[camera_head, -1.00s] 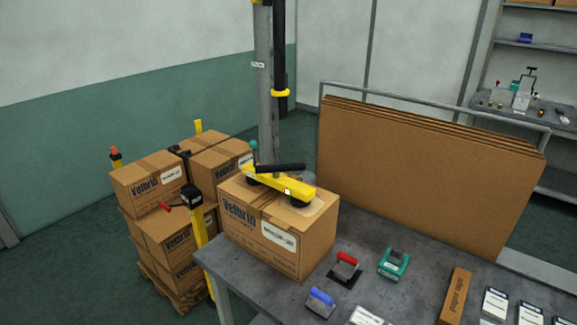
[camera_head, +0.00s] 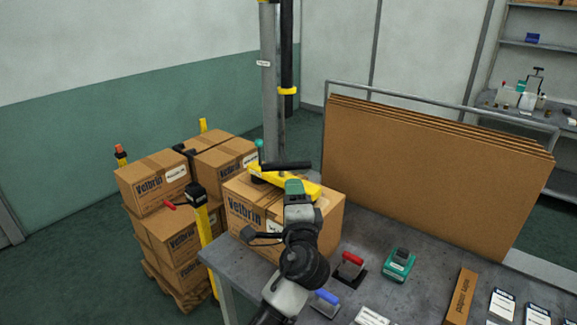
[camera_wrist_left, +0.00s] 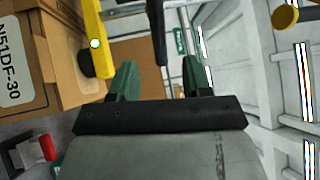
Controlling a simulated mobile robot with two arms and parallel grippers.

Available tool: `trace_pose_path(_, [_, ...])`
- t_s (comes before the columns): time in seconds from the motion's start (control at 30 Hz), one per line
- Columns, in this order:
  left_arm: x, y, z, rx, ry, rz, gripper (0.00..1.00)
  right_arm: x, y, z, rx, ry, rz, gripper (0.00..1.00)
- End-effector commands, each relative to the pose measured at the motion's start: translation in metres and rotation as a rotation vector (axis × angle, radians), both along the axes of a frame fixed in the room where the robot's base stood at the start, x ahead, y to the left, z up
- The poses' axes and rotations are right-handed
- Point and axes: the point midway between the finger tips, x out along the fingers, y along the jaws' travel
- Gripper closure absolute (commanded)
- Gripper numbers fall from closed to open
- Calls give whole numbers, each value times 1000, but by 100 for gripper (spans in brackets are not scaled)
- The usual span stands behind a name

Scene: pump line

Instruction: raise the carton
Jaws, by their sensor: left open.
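The carton (camera_head: 333,214) is a brown taped box standing on the grey workbench. A yellow vacuum lifter (camera_head: 268,179) with dark suction pads rests on its top and has a black bar handle (camera_head: 288,166). My left gripper (camera_head: 293,186) is open, with green fingertips, in front of the lifter, and my arm hides part of the carton. In the left wrist view, the handle (camera_wrist_left: 157,32) appears ahead, between the open fingers (camera_wrist_left: 158,80), and looks apart from them. The yellow bar (camera_wrist_left: 92,40) and carton (camera_wrist_left: 68,85) are at the left. My right gripper is not in view.
Flat cardboard sheets (camera_head: 430,170) stand in a rack behind. Stacked cartons (camera_head: 152,188) are at the left. A lifter column (camera_head: 269,90) rises behind the carton.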

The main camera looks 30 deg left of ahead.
Motion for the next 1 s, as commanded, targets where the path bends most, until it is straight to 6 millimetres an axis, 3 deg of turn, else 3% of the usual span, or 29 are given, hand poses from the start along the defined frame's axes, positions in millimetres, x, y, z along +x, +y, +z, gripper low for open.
trace_pose_path(0.5, [66,55,18,-3,3,-1,52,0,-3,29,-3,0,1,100])
trace_pose_path(0.93, [75,63,18,-6,3,-2,52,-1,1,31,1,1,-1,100])
trace_pose_path(1.0, [75,63,18,-6,3,-2,59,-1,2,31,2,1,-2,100])
